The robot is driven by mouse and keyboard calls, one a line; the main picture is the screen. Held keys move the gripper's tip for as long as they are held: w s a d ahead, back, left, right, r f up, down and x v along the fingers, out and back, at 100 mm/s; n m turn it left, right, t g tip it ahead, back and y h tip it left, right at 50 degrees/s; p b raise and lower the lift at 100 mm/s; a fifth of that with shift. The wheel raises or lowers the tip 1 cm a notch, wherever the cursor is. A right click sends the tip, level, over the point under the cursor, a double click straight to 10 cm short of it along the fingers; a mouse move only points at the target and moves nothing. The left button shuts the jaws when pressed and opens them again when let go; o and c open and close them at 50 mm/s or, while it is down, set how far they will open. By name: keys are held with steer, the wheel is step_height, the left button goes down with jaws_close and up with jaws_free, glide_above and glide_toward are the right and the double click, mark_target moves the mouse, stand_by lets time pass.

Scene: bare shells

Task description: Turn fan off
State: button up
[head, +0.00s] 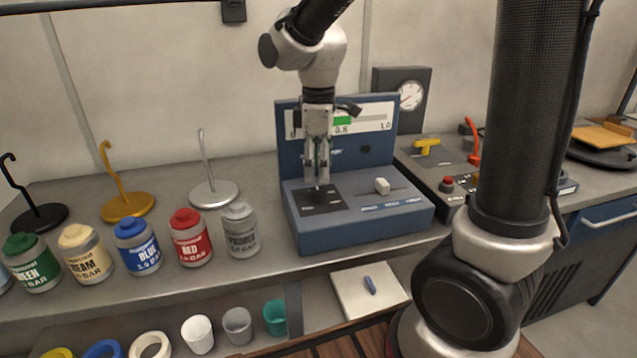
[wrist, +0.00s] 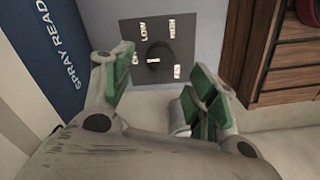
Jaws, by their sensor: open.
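The fan control is a dark square panel (head: 338,203) on the sloped front of a blue console (head: 385,219). A dark round knob (wrist: 158,70) sits in the middle of this panel in the wrist view. Labels around it read LOW and HIGH; the others are too small to read surely. A pale mark shows at the knob's left side. My gripper (head: 318,178) points down over the panel in the head view, its fingers open. In the wrist view the green-padded fingertips (wrist: 163,78) are apart, either side of the knob; I cannot tell whether they touch it.
A white slider (head: 382,186) is right of the panel on the console. Labelled bottles (head: 191,238) and hooked stands (head: 214,193) stand to the left. A box with a red lever (head: 472,140) and yellow handle (head: 427,145) is to the right. Cups and tape lie below.

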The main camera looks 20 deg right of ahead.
mark_target(318, 190)
step_height(318, 190, up, 6)
stand_by(0.6)
steer(key=s+d+r+m+t, duration=0.1)
steer(key=s+d+m+t, duration=0.3)
steer(key=s+d+m, duration=0.9)
steer(key=s+d, duration=0.1)
steer(key=s, duration=0.2)
steer(key=shift+s+d+r, duration=0.3)
steer(key=shift+s+r, duration=0.1)
